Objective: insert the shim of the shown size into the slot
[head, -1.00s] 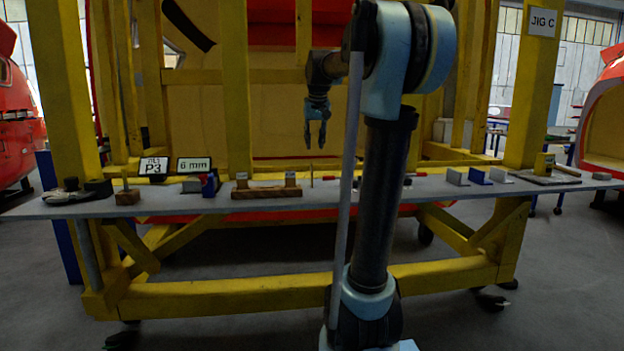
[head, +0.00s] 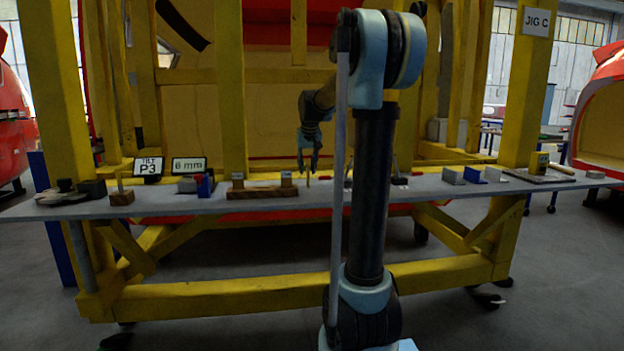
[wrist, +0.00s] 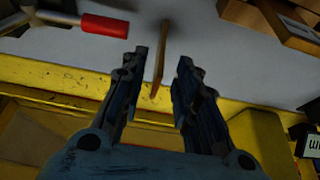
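A placard reading "6 mm" (head: 190,166) stands at the back left of the bench in the head view. My gripper (head: 308,170) is open, pointing down over the middle of the bench. In the wrist view my gripper (wrist: 163,60) has its fingers on either side of a thin brown upright strip (wrist: 160,62), with visible gaps to both. I cannot tell if this strip is the shim. A wooden block with two labelled uprights (head: 262,193) stands left of the gripper; it shows partly in the wrist view (wrist: 262,20). I cannot make out the slot.
A red-handled tool (wrist: 104,26) lies beside the strip. Small blue and grey brackets (head: 474,175) stand at right. Yellow jig posts (head: 234,90) rise behind the grey bench (head: 420,188).

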